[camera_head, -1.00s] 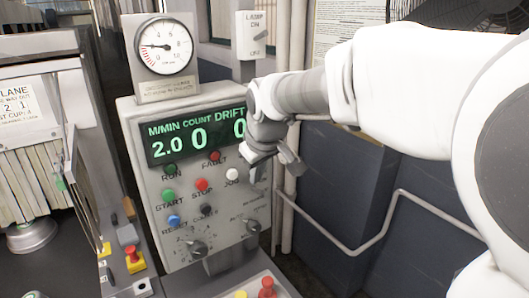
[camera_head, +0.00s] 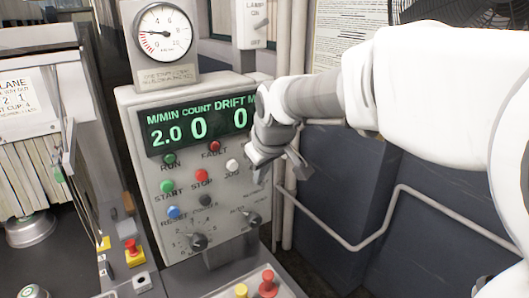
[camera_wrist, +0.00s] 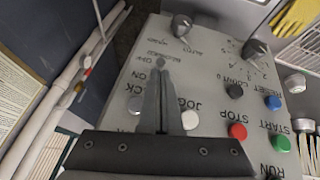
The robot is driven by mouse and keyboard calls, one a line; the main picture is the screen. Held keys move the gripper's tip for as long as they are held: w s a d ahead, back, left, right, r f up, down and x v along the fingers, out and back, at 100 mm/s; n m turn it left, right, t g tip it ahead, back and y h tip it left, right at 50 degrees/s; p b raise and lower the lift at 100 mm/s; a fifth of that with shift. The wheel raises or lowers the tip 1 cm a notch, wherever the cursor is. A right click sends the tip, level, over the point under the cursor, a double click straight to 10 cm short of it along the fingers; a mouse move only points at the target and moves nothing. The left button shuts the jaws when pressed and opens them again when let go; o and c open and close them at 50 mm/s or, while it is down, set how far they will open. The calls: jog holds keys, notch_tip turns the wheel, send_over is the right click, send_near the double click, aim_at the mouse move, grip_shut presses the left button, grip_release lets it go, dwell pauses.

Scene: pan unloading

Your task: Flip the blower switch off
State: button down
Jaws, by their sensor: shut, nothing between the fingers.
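A grey control panel (camera_head: 228,197) stands left of my arm and also shows upside down in the wrist view (camera_wrist: 215,75). My gripper (camera_head: 262,180) is in front of its right side, lower right of the white JOG button (camera_head: 232,166). In the wrist view my gripper (camera_wrist: 161,68) is shut and empty, its fingers together and pointing at the panel. The tips overlap a small print reading ON, beside what looks like the blower label. The fingers hide most of the blower switch, so I cannot tell its position or whether they touch it.
Buttons and two rotary knobs (camera_head: 198,241) sit close by on the panel. A lamp switch box (camera_head: 252,23) and gauge (camera_head: 163,33) stand above it. A grey pipe (camera_head: 350,247) runs along the dark wall at right. A red button (camera_head: 267,282) is on the lower ledge.

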jog(key=shift+s+d+f+t+y+b, duration=0.15)
jog(key=shift+f+t+y+b, duration=0.2)
jog(key=shift+b, duration=1.15)
jog(key=b, duration=0.3)
jog(key=f+t+b, duration=0.1)
jog(key=b, duration=0.2)
jog(key=shift+s+d+f+t+y, duration=0.15)
jog(key=shift+s+t+y, duration=0.1)
jog(key=shift+y, duration=0.1)
jog(key=t+b, duration=0.1)
jog(key=b, duration=0.3)
jog(key=t+y+b, duration=0.1)
jog(key=b, duration=0.3)
jog(key=t+y+b, duration=0.1)
jog(key=b, duration=0.3)
jog(key=shift+s+d+f+m+b, duration=0.25)
jog(key=shift+s+f+m+b, duration=0.05)
jog(key=shift+s+f+b, duration=0.1)
jog(key=shift+r+p, duration=0.45)
jog(key=shift+r, duration=0.3)
jog(key=shift+r, duration=0.15)
